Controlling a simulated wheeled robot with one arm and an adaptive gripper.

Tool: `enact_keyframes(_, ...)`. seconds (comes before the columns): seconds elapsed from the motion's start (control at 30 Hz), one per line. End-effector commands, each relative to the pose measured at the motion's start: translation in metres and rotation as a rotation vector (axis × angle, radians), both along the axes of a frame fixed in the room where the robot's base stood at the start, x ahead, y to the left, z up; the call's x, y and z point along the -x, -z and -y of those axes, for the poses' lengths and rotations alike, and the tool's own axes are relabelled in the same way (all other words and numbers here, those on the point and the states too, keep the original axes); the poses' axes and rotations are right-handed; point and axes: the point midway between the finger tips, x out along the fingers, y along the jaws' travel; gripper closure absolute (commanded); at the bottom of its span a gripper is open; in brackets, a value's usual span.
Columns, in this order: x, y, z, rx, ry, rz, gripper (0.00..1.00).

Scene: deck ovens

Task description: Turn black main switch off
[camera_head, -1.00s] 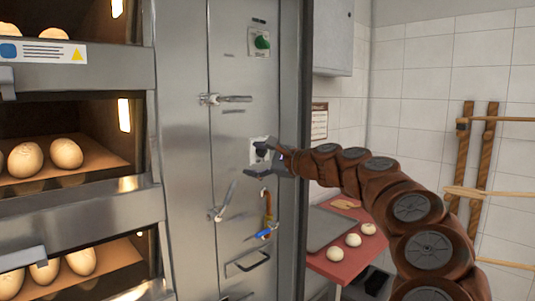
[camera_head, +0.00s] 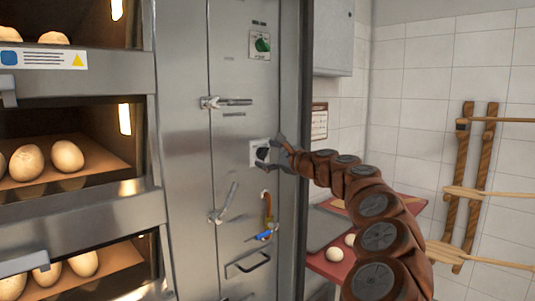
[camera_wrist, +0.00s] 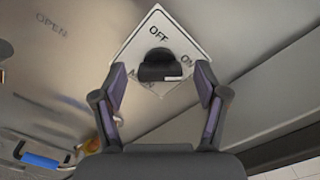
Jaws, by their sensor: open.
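The black main switch (camera_head: 262,154) is a knob on a white square plate on the steel panel, in the middle of the head view. In the wrist view the black knob (camera_wrist: 160,66) sits at the centre of its plate, marked OFF, ON and MAIN. My gripper (camera_head: 277,153) is at the switch, to its right in the head view. In the wrist view my gripper (camera_wrist: 160,71) is open, one finger on each side of the knob. Gaps show between the fingers and the knob. I cannot tell for sure which mark the knob points to.
A green switch (camera_head: 262,43) is higher on the panel. A latch handle (camera_head: 228,102), a slanted lever (camera_head: 225,205), a blue-handled valve (camera_head: 264,235) and a pull handle (camera_head: 247,264) also stick out. Ovens with bread (camera_head: 67,156) are at left.

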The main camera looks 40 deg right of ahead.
Motion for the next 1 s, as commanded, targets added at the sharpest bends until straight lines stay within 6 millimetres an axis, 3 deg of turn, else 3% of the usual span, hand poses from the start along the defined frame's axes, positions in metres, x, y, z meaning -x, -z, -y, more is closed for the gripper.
enact_keyframes(0.33,-0.0034,0.0004,-0.0001,0.001,0.0,0.0,0.27)
enact_keyframes(0.9,-0.0034,0.0006,-0.0005,0.001,-0.001,-0.001,0.85)
enact_keyframes(1.0,-0.0034,0.0008,-0.0006,0.002,-0.001,-0.001,0.87)
